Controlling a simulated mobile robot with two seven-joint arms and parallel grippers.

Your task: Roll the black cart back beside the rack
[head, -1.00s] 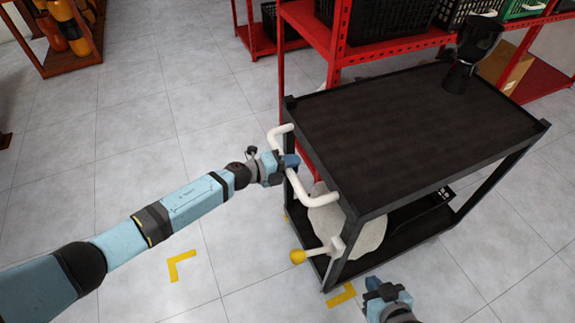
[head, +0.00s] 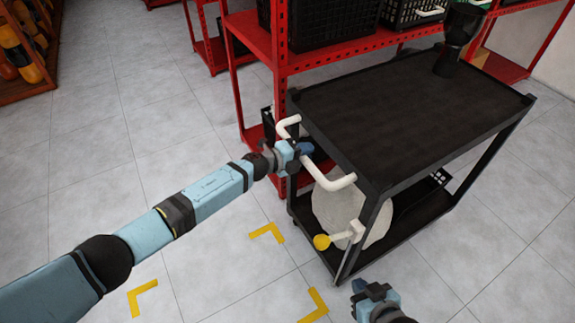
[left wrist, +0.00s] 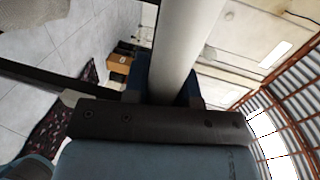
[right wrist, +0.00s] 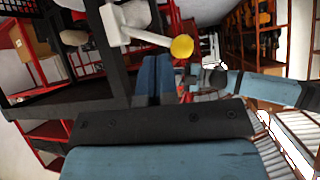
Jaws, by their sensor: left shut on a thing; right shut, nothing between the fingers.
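The black cart (head: 400,95) stands in front of the red rack (head: 330,60), close to it in the head view. My left gripper (head: 303,148) is shut on the cart's white handle (head: 340,182), at its left end. The handle also fills the middle of the left wrist view (left wrist: 185,50). My right gripper (head: 368,290) is shut and empty, low in front of the cart. In the right wrist view, a white lever with a yellow knob (right wrist: 181,47) is beyond its fingers (right wrist: 155,75).
A black goblet drum (head: 458,35) stands on the cart's top. A round pale thing (head: 345,210) is on its lower shelf. Yellow corner marks (head: 268,232) lie on the floor left of the cart. Black crates (head: 335,22) sit on the rack. Open floor lies at left.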

